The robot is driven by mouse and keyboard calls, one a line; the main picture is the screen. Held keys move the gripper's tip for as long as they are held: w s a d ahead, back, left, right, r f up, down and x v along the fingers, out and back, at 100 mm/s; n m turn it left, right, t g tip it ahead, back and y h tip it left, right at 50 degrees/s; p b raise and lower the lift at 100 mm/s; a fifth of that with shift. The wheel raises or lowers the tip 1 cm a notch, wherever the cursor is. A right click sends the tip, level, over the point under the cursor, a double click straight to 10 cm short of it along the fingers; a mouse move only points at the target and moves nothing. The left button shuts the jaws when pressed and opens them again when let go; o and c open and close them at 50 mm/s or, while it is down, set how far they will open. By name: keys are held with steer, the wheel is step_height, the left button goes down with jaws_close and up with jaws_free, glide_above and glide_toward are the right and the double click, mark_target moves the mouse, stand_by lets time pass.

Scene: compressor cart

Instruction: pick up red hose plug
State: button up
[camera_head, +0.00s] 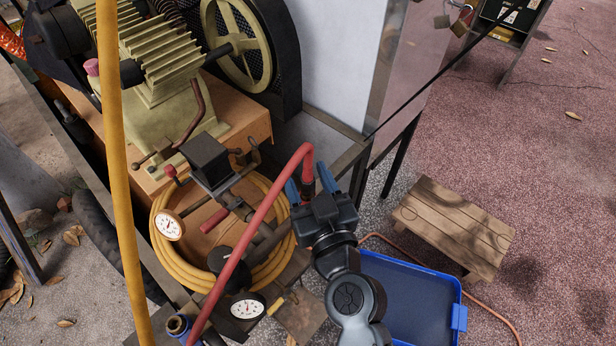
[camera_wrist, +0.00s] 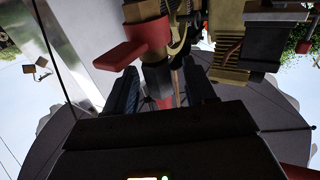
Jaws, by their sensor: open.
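The red hose (camera_head: 262,213) rises from the lower left, bends over at the top and drops to its end (camera_head: 306,178) at my gripper (camera_head: 310,188). The gripper is open, with its blue fingers on either side of this end. In the wrist view a red piece (camera_wrist: 150,38) with a dark stem below it lies ahead of the gripper (camera_wrist: 162,95), and the stem reaches between the two fingers. I cannot tell whether either finger touches it. The gripper body hides the plug's lower tip in the head view.
The compressor (camera_head: 165,60) and a coiled yellow hose (camera_head: 165,245) with gauges (camera_head: 169,225) stand left of my arm. A yellow hose (camera_head: 112,150) crosses in front. A blue tray (camera_head: 458,318) and wooden stool (camera_head: 455,225) are at right. Paving beyond is mostly clear.

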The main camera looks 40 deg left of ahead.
mark_target(308, 166)
steer(key=c, duration=1)
steer(key=shift+r, duration=0.1)
steer(key=shift+r+p, duration=0.4)
steer(key=shift+r, duration=0.25)
step_height(308, 166, up, 3)
steer(key=shift+f+p, duration=0.1)
steer(key=shift+p, duration=0.65)
steer(key=s+d+r+p, duration=0.1)
steer(key=s+d+r, duration=0.1)
steer(key=d+r, duration=0.9)
steer(key=shift+s+d+r, duration=0.15)
steer(key=shift+d+r, duration=0.1)
steer(key=shift+r, duration=0.15)
